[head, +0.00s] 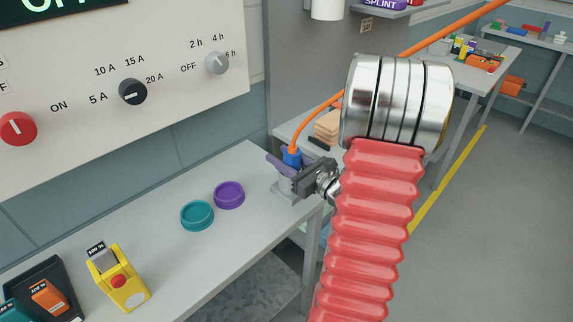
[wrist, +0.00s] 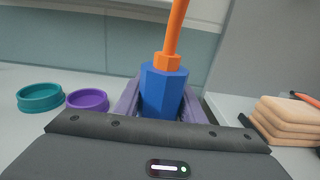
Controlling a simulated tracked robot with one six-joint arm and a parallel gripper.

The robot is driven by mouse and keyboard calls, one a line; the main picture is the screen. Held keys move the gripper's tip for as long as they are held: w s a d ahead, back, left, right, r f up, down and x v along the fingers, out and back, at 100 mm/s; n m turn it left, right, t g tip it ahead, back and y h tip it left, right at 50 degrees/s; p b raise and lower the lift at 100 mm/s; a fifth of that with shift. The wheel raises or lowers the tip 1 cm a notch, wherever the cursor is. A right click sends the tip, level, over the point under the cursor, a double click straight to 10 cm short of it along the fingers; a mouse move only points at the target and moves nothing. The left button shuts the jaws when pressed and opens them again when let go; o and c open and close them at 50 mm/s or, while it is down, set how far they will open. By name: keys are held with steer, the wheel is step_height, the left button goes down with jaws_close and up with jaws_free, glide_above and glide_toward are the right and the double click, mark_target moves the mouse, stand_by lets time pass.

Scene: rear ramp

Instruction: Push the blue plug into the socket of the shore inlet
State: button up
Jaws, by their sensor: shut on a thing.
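The blue plug (head: 292,153) is upright, with an orange cable rising from its top. It also shows in the wrist view (wrist: 163,92), between two purple fingers. My gripper (head: 290,162) is shut on the plug at the far end of the grey bench. The socket and the plug's lower end are hidden by my gripper, so I cannot tell whether the plug is in the socket.
A yellow device (head: 118,278) is nearer. Tan folded cloths (head: 328,127) lie behind the gripper. A control panel (head: 120,60) overhangs the bench at left.

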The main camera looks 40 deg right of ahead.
steer(key=shift+r, duration=0.15)
step_height(320, 180, up, 10)
stand_by(0.6)
stand_by(0.6)
